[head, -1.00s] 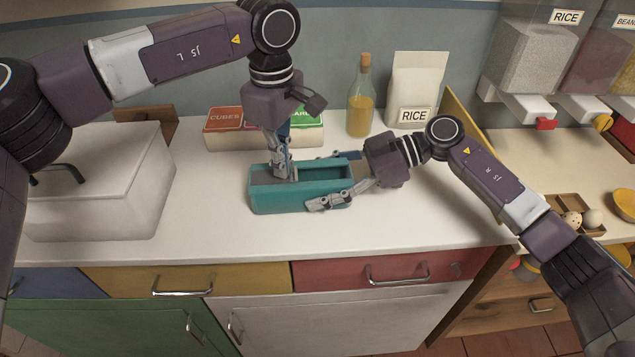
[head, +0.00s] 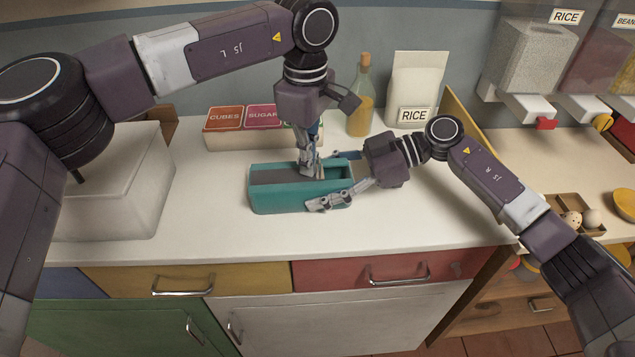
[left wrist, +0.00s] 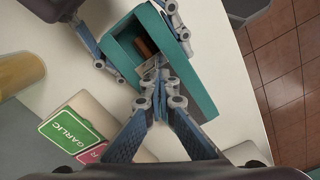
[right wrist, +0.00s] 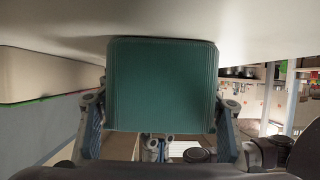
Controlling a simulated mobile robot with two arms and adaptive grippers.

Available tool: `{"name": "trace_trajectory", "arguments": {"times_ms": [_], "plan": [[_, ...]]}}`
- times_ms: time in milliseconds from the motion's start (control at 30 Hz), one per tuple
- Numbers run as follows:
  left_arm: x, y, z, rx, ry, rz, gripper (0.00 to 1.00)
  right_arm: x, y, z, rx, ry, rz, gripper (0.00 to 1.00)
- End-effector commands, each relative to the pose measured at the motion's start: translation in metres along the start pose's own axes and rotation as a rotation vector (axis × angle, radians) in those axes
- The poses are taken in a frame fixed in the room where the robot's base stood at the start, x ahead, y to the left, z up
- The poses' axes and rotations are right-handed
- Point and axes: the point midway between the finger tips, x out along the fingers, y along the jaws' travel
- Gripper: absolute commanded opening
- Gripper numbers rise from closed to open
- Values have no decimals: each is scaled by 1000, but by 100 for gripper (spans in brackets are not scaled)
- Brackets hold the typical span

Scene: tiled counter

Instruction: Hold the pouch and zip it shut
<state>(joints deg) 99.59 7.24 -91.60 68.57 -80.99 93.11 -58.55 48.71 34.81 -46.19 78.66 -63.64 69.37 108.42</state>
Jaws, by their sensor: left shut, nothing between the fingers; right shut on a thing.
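The teal pouch (head: 290,198) lies on the white counter, longer side toward me. A grey top cover (head: 275,176) spans its left and middle part; a gap at the right end is open. Brown contents (left wrist: 145,47) show through this gap in the left wrist view. My left gripper (head: 310,172) points down, shut, its tips at the cover's edge by the gap; the zip pull itself is too small to tell. My right gripper (head: 330,184) is shut across the pouch's right end, one finger on each long side. The pouch's end fills the right wrist view (right wrist: 160,85).
Boxes labelled cubes and sugar (head: 225,122), an orange bottle (head: 361,105) and a rice bag (head: 415,90) stand behind the pouch. A white bin (head: 105,205) stands at left. The counter in front is clear; an egg tray (head: 575,212) is far right.

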Motion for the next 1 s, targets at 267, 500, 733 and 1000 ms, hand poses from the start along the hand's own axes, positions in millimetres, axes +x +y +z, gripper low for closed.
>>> {"name": "trace_trajectory", "arguments": {"times_ms": [267, 500, 733, 1000], "plan": [[3, 7, 13, 1, 1, -4, 0, 0, 1, -6, -6, 10, 1, 36], [3, 13, 23, 2, 1, -4, 0, -1, 1, -7, -6, 11, 1, 36], [3, 19, 33, 1, 0, -4, 0, -1, 1, -7, -6, 11, 2, 36], [3, 24, 40, 1, 0, -5, 0, -1, 1, -7, -6, 11, 2, 36]]}}
